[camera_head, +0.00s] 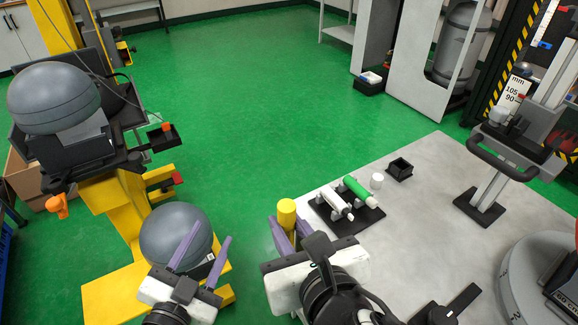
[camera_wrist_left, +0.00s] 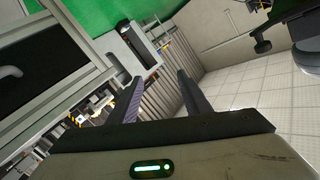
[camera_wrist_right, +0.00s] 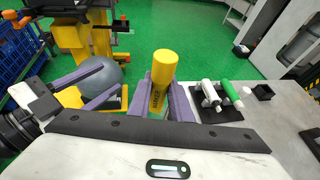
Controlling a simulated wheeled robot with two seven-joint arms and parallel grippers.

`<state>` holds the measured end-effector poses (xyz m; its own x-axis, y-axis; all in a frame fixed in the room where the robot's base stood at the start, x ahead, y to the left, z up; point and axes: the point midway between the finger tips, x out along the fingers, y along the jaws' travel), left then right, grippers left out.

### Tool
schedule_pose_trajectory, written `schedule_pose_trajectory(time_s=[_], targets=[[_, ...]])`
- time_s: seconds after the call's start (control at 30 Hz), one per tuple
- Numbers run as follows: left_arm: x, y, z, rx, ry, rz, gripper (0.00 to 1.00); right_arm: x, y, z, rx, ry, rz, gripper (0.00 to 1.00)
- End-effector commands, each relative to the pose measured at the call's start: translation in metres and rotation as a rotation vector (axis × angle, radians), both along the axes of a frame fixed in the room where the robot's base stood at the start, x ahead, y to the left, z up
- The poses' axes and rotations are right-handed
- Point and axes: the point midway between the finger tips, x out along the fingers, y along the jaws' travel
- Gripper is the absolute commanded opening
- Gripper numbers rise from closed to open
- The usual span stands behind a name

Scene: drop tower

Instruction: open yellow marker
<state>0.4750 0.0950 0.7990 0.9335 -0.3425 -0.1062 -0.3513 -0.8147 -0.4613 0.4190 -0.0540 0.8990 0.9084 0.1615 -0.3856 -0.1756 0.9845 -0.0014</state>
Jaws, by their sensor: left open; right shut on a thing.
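The yellow marker (camera_head: 286,212) is upright, between the fingers of my right gripper (camera_head: 290,232). In the right wrist view the marker (camera_wrist_right: 164,72) stands up between the purple fingers, its yellow upper end above them and dark print lower down. Its lower end is hidden. My right gripper is shut on it. My left gripper (camera_head: 211,231) is open and empty, to the left of the marker and apart from it. The left wrist view shows nothing between its fingers (camera_wrist_left: 158,78).
A black holder (camera_head: 344,222) on the grey table (camera_head: 425,225) bears a white marker (camera_head: 334,202) and a green marker (camera_head: 360,191). A small white cylinder (camera_head: 376,181) and a black open box (camera_head: 400,168) stand beyond. A grey ball (camera_head: 172,235) is behind my left gripper.

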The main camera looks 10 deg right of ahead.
Motion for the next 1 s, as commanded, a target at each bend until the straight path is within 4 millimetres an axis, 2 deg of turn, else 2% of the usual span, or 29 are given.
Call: schedule_pose_trajectory(time_s=[0.03, 0.13, 0.3, 0.47, 0.6, 0.7, 0.8, 0.9, 1.0], targets=[[0.012, -0.009, 0.029, 0.038, -0.101, -0.031, 0.44, 0.000, 0.000, 0.000, 0.001, 0.000, 0.000, 0.00], [0.027, -0.030, 0.084, 0.121, -0.302, -0.087, 0.44, 0.000, 0.000, 0.000, 0.001, 0.000, 0.000, 0.00], [0.030, -0.068, 0.178, 0.277, -0.671, -0.179, 0.44, 0.000, 0.000, 0.000, 0.001, 0.000, 0.000, 0.00], [0.006, -0.109, 0.261, 0.450, -1.066, -0.257, 0.44, 0.000, 0.000, 0.000, 0.001, 0.000, 0.000, 0.00], [-0.037, -0.148, 0.318, 0.631, -1.466, -0.324, 0.44, 0.000, 0.000, 0.000, 0.001, 0.000, 0.000, 0.00], [-0.073, -0.172, 0.341, 0.768, -1.757, -0.366, 0.44, 0.000, 0.000, 0.000, 0.001, 0.000, 0.000, 0.00], [-0.107, -0.192, 0.348, 0.907, -2.044, -0.407, 0.44, 0.000, 0.000, 0.000, 0.001, 0.000, 0.000, 0.00], [-0.134, -0.205, 0.343, 1.051, -2.327, -0.448, 0.44, 0.000, 0.000, 0.000, 0.001, 0.000, 0.000, 0.00], [-0.150, -0.211, 0.329, 1.200, -2.602, -0.495, 0.44, 0.000, 0.000, 0.000, 0.001, -0.001, 0.000, 0.00]])
